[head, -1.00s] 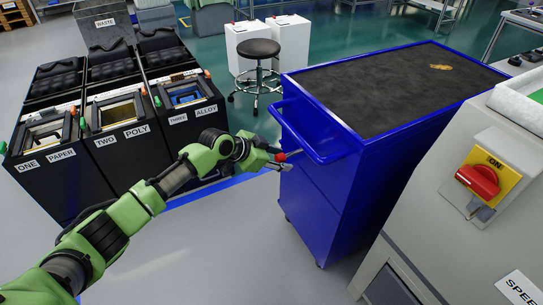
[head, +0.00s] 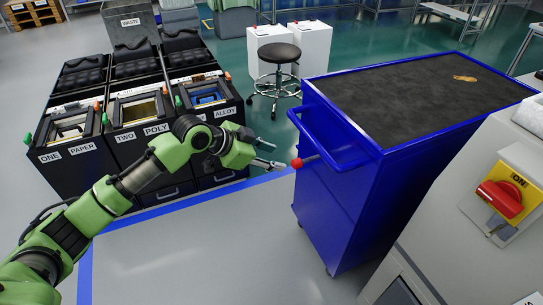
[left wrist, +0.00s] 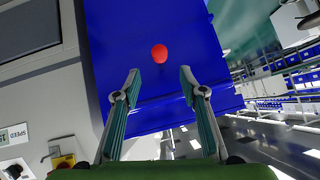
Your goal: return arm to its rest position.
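My left arm (head: 105,200) reaches in from the left in the head view, bent and stretched toward the blue cart. My left gripper (head: 277,154) is open and empty, just left of a red knob (head: 297,163) on the cart's side below the handle. In the left wrist view the two fingers (left wrist: 159,74) are spread apart. The red knob (left wrist: 159,53) shows ahead of them against the blue panel, not between them. My right arm and right gripper are not in view.
The blue cart (head: 350,195) with a dark top stands right of the gripper. A grey machine with a red ON switch (head: 499,199) is at the right. Labelled black bins (head: 133,135) stand behind the arm. A stool (head: 279,54) is farther back. Grey floor is clear in front.

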